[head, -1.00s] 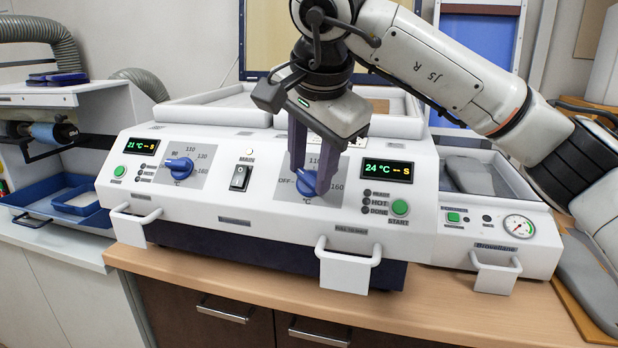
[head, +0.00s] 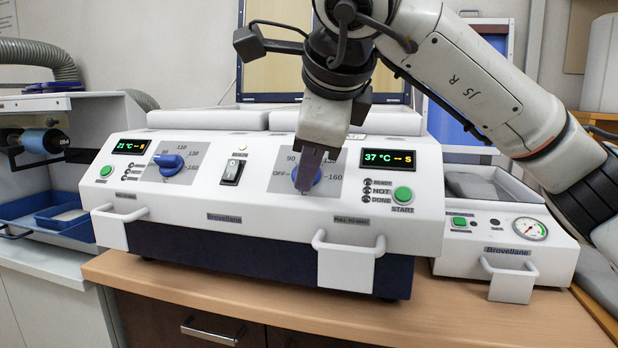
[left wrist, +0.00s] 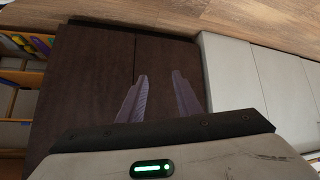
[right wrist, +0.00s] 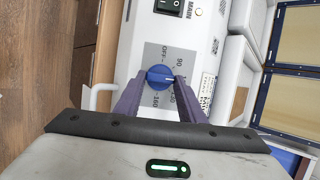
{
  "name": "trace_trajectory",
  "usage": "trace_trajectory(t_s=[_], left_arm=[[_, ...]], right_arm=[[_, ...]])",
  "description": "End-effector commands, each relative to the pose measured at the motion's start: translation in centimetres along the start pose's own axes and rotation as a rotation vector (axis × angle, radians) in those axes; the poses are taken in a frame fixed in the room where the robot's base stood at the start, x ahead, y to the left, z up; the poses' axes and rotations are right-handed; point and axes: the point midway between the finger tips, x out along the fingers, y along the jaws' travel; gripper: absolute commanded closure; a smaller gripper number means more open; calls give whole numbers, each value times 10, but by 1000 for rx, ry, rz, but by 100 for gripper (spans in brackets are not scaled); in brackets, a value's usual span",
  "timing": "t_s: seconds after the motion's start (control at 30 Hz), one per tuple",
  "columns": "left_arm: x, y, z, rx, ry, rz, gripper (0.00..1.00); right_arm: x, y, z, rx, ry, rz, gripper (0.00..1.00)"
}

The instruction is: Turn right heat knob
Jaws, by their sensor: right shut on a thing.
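The right heat knob (head: 315,178) is a blue dial on the white heater's front, on a grey scale marked OFF, 90 and 160. My right gripper (head: 308,172) is over it and partly hides it. In the right wrist view the two fingers (right wrist: 160,82) flank the knob (right wrist: 158,77), shut on its sides. Its white mark points between 90 and 160, toward numbers partly hidden by a finger. The right display (head: 389,159) reads 37 °C. My left gripper (left wrist: 160,82) is open and empty, apart from the heater, over dark brown cabinet fronts.
The left heat knob (head: 170,164), a rocker switch (head: 231,172) and the green right START button (head: 403,194) share the panel. A white pull handle (head: 348,257) juts out below. A smaller unit with a gauge (head: 529,229) stands at right.

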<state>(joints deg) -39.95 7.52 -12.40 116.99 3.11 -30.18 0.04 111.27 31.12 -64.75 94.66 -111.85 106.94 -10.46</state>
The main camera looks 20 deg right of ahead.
Motion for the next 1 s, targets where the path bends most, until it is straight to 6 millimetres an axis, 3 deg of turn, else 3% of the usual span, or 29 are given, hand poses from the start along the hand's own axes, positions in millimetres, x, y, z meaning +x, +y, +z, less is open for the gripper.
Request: trace_trajectory(t_s=[0.1,0.23,0.6,1.0], left_arm=[[10,-3,17,2,-10,1,69],[17,-5,25,3,-10,2,69],[26,-3,28,-31,34,12,69],[29,0,26,-60,64,20,69]], right_arm=[[3,4,-1,106,0,-41,86],[3,6,-1,221,0,-81,86],[3,9,1,530,2,-188,86],[2,9,2,727,3,-256,86]])
